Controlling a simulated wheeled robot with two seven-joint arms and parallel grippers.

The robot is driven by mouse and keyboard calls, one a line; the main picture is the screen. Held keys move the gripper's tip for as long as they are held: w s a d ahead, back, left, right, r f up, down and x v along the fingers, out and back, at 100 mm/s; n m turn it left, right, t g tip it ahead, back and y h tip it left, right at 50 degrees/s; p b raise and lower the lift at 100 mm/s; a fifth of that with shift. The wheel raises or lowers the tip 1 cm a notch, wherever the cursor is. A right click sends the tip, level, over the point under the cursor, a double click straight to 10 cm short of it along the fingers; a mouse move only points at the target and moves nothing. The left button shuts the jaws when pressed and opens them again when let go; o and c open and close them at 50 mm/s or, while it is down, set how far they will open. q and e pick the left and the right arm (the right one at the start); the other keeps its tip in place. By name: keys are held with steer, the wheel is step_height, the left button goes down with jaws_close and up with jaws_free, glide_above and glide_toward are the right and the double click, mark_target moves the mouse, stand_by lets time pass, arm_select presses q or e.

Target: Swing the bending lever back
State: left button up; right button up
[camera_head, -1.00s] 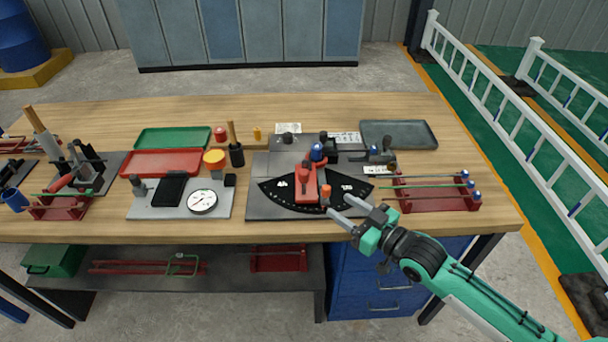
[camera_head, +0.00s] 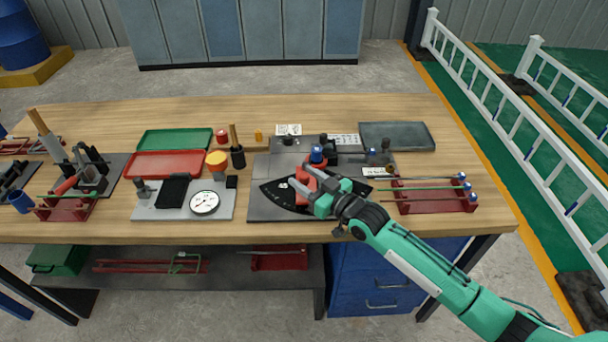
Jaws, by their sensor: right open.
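The bender (camera_head: 262,205) stands at the front middle of the bench, with a dark fan-shaped angle plate (camera_head: 277,194) and a blue-topped post (camera_head: 317,154). Its red bending lever (camera_head: 309,174) points toward the front edge and is partly covered by my right gripper. My right gripper (camera_head: 294,192) is open over the lever and the angle plate, with its fingers pointing left. I cannot tell whether the fingers touch the lever. My left gripper is out of view.
A red rack with rods (camera_head: 430,200) stands right of the bender. A dial gauge (camera_head: 205,202) on a plate, a red tray (camera_head: 163,163) and a green tray (camera_head: 175,138) lie to the left. A grey tray (camera_head: 397,135) is at the back right. The bench front is clear.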

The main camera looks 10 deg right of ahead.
steer(key=shift+w+a, duration=0.3)
steer(key=shift+c, duration=0.5)
jaws_close()
